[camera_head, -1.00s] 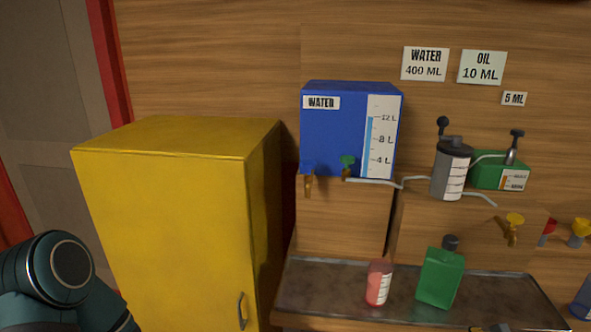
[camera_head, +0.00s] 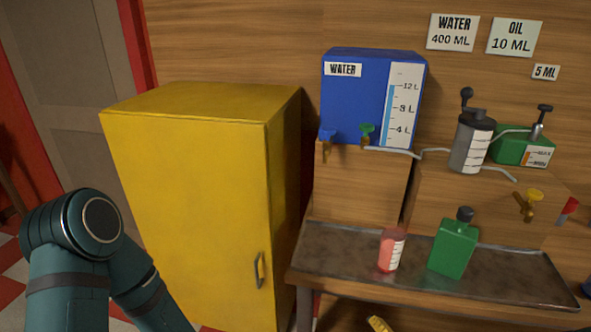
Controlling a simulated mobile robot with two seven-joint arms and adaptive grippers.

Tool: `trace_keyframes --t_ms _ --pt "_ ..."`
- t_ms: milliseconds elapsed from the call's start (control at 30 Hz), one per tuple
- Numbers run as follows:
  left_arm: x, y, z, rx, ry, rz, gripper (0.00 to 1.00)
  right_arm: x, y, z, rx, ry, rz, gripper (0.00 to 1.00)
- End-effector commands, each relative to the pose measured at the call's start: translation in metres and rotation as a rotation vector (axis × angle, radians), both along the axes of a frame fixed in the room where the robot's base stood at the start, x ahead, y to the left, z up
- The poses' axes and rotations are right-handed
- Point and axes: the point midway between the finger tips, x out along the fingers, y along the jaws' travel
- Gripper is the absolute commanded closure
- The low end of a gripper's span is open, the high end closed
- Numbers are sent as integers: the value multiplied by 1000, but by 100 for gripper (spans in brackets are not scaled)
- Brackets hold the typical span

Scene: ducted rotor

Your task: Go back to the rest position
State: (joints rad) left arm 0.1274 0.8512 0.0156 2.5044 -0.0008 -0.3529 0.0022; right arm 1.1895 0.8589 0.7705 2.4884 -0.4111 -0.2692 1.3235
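My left arm shows at the lower left of the head view as a teal link and round joint, in front of the red and white floor and the yellow cabinet (camera_head: 190,200). Its gripper is outside the picture. My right arm and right gripper do not show. A red-tinted bottle (camera_head: 391,250) and a green bottle (camera_head: 453,246) stand upright on the metal tray (camera_head: 335,262). No gripper is seen touching them.
A blue water tank (camera_head: 357,100) with taps sits on a wooden block (camera_head: 360,185). A grey dispenser (camera_head: 472,142) and a green oil container (camera_head: 521,147) stand right of it. A yellow tap (camera_head: 531,202) sticks out below. A door (camera_head: 75,75) is at the left.

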Motion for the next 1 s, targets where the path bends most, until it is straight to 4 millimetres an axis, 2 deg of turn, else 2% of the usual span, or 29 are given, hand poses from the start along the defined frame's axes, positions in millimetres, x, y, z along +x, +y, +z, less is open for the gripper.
trace_keyframes --t_ms 33,200,400,700,833,1000 --pt "0 0 0 0 0 0 34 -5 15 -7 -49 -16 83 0" --pt "0 0 0 0 0 0 34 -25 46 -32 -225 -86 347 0" --pt "0 0 0 0 0 0 34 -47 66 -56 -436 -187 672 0" --pt "0 0 0 0 0 0 34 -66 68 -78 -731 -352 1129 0" --pt "0 0 0 0 0 0 34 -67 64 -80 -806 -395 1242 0" --pt "0 0 0 0 0 0 34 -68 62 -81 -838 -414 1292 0"
